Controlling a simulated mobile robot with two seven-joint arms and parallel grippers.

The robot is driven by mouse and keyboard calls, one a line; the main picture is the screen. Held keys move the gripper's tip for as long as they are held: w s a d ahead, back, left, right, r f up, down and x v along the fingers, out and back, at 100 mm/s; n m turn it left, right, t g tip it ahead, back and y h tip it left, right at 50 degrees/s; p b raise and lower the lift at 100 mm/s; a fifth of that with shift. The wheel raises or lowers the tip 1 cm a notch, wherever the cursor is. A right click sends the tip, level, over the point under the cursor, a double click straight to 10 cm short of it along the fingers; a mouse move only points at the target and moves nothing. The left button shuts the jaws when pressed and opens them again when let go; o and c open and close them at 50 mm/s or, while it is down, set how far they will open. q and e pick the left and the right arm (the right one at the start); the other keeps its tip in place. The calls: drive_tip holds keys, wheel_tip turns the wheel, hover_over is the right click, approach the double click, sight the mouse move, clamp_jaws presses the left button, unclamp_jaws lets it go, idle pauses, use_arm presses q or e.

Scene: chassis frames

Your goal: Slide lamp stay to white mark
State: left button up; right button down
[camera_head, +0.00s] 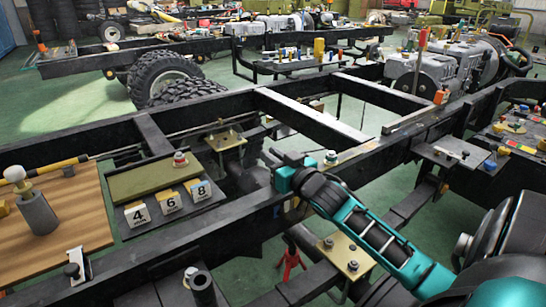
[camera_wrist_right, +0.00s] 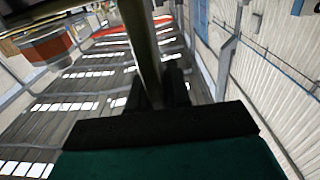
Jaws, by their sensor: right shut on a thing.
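My right arm comes in from the bottom right of the head view. Its right gripper (camera_head: 272,162) is at the dark chassis rail, beside the rail's inner edge. In the right wrist view the two black fingers of this gripper (camera_wrist_right: 158,90) are shut on a grey-olive bar (camera_wrist_right: 140,42), which I take for the lamp stay. The bar runs away from the fingers to the top of that view. In the head view I cannot make out the bar clearly at the gripper. I cannot pick out the white mark. My left gripper is not in view.
The near chassis rail (camera_head: 235,223) runs diagonally, with a crossmember (camera_head: 310,117) behind. A tray with number blocks (camera_head: 168,202) and a wooden board (camera_head: 75,215) lie left. A red stand (camera_head: 290,258) and a bolted plate (camera_head: 345,257) are below the arm.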

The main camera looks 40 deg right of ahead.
drive_tip(key=a+p, duration=0.1)
drive_tip(key=a, duration=0.2)
drive_tip(key=shift+w+a, duration=0.15)
drive_tip(key=shift+a, duration=0.15)
drive_tip(key=shift+a+f+p, duration=0.1)
drive_tip(key=shift+a+p, duration=0.25)
drive_tip(key=shift+a, duration=0.15)
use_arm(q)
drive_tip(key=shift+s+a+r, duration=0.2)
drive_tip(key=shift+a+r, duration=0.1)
use_arm(e)
drive_tip(key=c, duration=1.2)
unclamp_jaws()
drive_tip(key=shift+o, duration=0.2)
use_arm(q)
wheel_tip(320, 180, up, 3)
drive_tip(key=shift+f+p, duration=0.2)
drive_tip(key=shift+p, duration=1.05)
use_arm(e)
drive_tip(key=s+a, duration=0.1)
drive_tip(key=s, duration=1.1)
drive_tip(key=shift+s+a, duration=0.15)
drive_tip(key=shift+s, duration=0.25)
